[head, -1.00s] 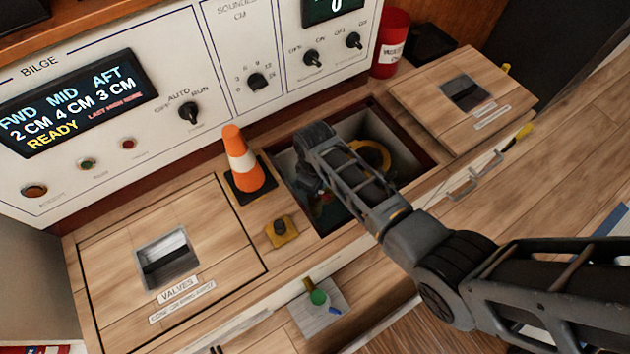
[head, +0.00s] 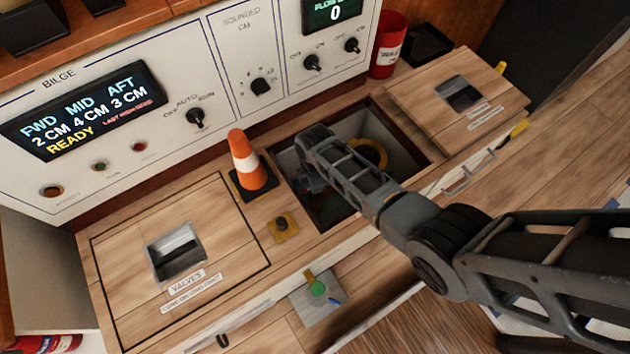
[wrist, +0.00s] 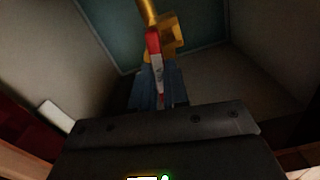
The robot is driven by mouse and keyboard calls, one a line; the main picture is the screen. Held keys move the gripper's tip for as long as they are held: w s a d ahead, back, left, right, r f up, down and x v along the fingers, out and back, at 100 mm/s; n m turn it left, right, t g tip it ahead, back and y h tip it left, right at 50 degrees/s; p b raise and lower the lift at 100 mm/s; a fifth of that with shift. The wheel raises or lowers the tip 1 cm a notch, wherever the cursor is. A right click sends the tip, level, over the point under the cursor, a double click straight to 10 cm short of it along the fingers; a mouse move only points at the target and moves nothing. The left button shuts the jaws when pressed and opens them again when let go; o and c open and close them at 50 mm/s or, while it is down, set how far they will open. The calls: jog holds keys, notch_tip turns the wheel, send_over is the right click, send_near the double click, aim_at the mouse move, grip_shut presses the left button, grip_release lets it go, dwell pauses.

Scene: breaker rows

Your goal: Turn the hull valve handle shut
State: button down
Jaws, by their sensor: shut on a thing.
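The hull valve shows in the wrist view as a brass-yellow body (wrist: 172,32) on a pipe, with a red handle (wrist: 153,42) pointing down toward my gripper. My gripper (wrist: 158,88) has blue-grey fingers shut on the lower, paler part of the handle. The fingers hide part of the handle, so its full length cannot be seen. In the head view my arm reaches down into the open hatch (head: 410,147), and my arm covers most of the valve and the fingers.
A yellow ring-shaped thing (head: 378,152) lies inside the hatch. An orange cone (head: 246,160) stands at its left edge. The lifted hatch cover (head: 430,92) lies on the right, the closed valves cover (head: 225,220) on the left. A red canister (head: 388,45) stands behind.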

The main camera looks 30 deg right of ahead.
jog(key=shift+n, duration=0.9)
jog(key=c, duration=1.1)
grip_release()
jog(key=shift+r+p, duration=1.75)
jog(key=shift+r, duration=2.15)
